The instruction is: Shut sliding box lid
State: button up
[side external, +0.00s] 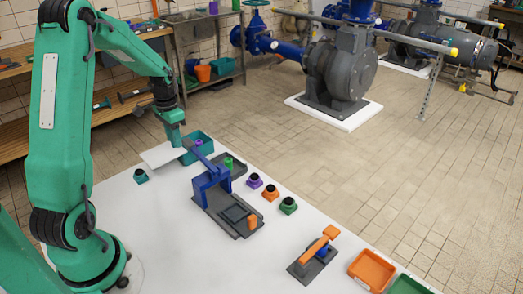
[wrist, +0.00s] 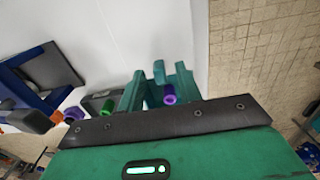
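A grey and blue assembly that looks like the sliding box (side external: 238,214) stands on the white table. It has a dark base with a square recess-like plate and an upright blue frame (side external: 207,185) at its far end. I cannot tell from these frames how far its lid is open. In the wrist view a grey panel (wrist: 52,64) lies beside blue bars at the left. My gripper (side external: 175,146) is over the table's far left corner, apart from the box. Its teal fingers (wrist: 160,85) appear spread, with nothing seen gripped.
A teal tray (side external: 205,136) with a purple cylinder and a grey tray (side external: 240,172) with a green cylinder stand behind the box. Purple (side external: 254,181) and green (side external: 288,205) buttons are right of it. An orange-handled fixture (side external: 318,247) and orange tray (side external: 371,270) are nearer.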

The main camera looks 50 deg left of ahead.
grip_shut()
jog(key=shift+w, duration=0.15)
jog(key=w, duration=1)
jog(key=shift+w+r, duration=0.1)
jog(key=shift+w, duration=0.3)
grip_release()
